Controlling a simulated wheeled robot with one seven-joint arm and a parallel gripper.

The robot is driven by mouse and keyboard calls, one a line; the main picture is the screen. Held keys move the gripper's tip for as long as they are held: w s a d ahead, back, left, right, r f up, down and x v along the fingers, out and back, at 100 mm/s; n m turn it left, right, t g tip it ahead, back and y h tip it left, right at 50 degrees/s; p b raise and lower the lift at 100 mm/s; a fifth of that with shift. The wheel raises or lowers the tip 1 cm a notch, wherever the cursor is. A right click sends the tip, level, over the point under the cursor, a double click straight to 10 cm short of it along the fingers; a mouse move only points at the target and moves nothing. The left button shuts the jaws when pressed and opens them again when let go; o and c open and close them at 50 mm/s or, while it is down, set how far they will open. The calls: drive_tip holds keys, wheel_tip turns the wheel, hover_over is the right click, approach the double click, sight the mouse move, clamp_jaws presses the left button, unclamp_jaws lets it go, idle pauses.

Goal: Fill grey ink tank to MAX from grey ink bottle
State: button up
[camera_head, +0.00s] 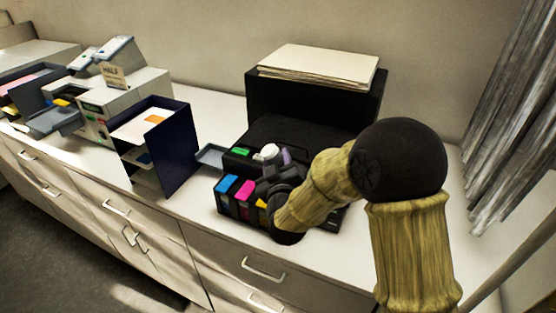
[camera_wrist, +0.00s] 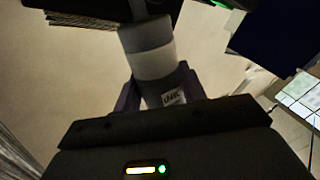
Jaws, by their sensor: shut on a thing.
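The black ink printer (camera_head: 300,138) stands on the counter, with a row of ink tanks along its front. The cyan (camera_head: 227,184), magenta (camera_head: 243,192) and yellow (camera_head: 262,205) tanks show; my arm covers the row to their right, and I cannot make out the grey tank or its level. My gripper (camera_head: 278,168) is over the printer's front part, shut on the grey ink bottle. In the wrist view the bottle (camera_wrist: 155,63) has a white band, grey parts and a small label, and sits between the purple fingers.
A stack of paper (camera_head: 320,65) lies on the printer's raised back. A dark blue paper holder (camera_head: 175,160) stands to the left, with a pale machine (camera_head: 125,95) beyond it. Grey curtain-like folds (camera_head: 515,120) hang at the right. Some counter in front of the printer is bare.

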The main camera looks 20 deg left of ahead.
drive_tip(key=shift+f, duration=0.1)
drive_tip(key=shift+w+f+b, duration=0.2)
drive_tip(key=shift+f+b, duration=0.1)
drive_tip(key=shift+f, duration=0.25)
drive_tip(key=shift+s+a+f+b, duration=0.1)
drive_tip(key=shift+s+f+b, duration=0.1)
drive_tip(key=shift+f, duration=0.2)
drive_tip(key=shift+s+f+b, duration=0.1)
drive_tip(key=shift+f+b, duration=0.05)
drive_tip(key=shift+f, duration=0.25)
drive_tip(key=shift+w+d+f, duration=0.1)
drive_tip(key=shift+d+f, duration=0.1)
drive_tip(key=shift+f, duration=0.4)
drive_tip(key=shift+c, duration=0.6)
drive_tip(key=shift+w+f+b, duration=0.15)
drive_tip(key=shift+f+b, duration=0.35)
drive_tip(key=shift+f, duration=0.1)
drive_tip(key=shift+a+f+b, duration=0.15)
drive_tip(key=shift+f+b, duration=1.6)
drive_tip(key=shift+f, duration=0.4)
idle(2.6)
